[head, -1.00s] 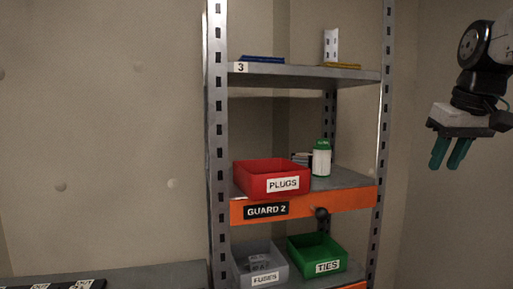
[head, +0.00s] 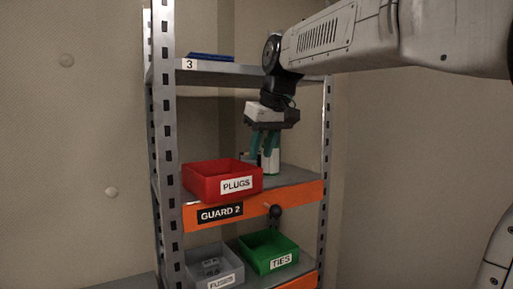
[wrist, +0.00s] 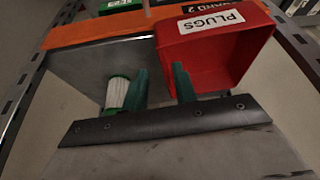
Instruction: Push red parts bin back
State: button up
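The red parts bin (head: 205,185), labelled PLUGS, sits on the middle shelf (head: 290,177) of a metal rack. Its front wall is at or slightly past the orange front beam (head: 290,197). The bin also shows in the wrist view (wrist: 215,62), with its inside visible and apparently empty. My gripper (head: 265,155) points down above the middle shelf, at the bin's right rear corner. In the wrist view my gripper (wrist: 160,75) has its two green fingers apart with nothing between them. One fingertip overlaps the bin's side wall; I cannot tell whether it touches.
A dark knob (head: 275,212) is at the GUARD 2 beam. Below are a grey FUSES bin (head: 215,266) and green TIES bin (head: 268,252). The top shelf (head: 230,70) is overhead.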

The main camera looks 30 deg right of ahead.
aim_at(255, 174)
jog(key=shift+x, duration=3.95)
jog(key=shift+c, duration=0.3)
grip_shut()
